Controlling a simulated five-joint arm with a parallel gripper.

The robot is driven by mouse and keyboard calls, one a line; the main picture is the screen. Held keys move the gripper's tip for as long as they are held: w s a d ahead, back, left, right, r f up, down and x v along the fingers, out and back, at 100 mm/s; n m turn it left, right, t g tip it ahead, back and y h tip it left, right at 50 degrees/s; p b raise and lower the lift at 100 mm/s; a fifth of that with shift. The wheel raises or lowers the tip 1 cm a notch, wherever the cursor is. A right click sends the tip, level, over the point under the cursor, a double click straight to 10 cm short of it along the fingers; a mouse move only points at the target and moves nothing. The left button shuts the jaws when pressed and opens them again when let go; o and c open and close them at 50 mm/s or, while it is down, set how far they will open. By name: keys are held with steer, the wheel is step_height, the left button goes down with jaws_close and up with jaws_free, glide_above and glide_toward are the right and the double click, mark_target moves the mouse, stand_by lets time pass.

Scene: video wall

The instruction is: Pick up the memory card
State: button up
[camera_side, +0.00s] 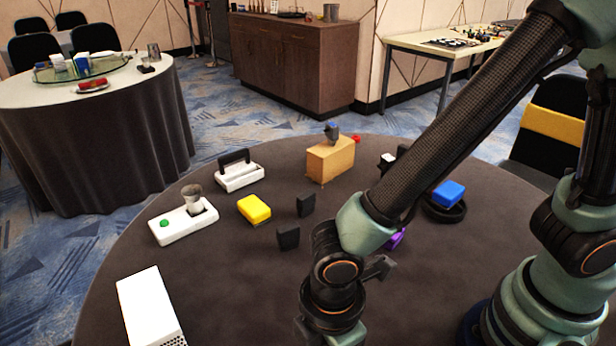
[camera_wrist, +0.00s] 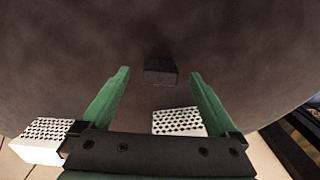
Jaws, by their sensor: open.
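No thing is clearly marked as a memory card. Two small black upright pieces, a nearer one (camera_side: 288,237) and a farther one (camera_side: 306,204), stand on the dark round table and could be it. In the wrist view one small dark block (camera_wrist: 160,65) lies between and slightly beyond the green fingertips of my gripper (camera_wrist: 159,74). I cannot tell which black piece it is. The fingers are spread apart, with nothing held and no visible contact. In the side view the fingertips are cut off below the frame.
A white box (camera_side: 148,305) stands at the front left. A yellow block (camera_side: 254,209), a white base with a cup (camera_side: 183,222), a white handled piece (camera_side: 240,176), a wooden box (camera_side: 330,160) and a blue block (camera_side: 447,193) surround the pieces. White perforated blocks (camera_wrist: 180,122) show below in the wrist view.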

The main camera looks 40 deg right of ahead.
steer(key=shift+a+f, duration=0.15)
steer(key=shift+f, duration=1.15)
steer(key=shift+a+f, duration=0.15)
steer(key=shift+f, duration=1.1)
steer(key=c, duration=1.4)
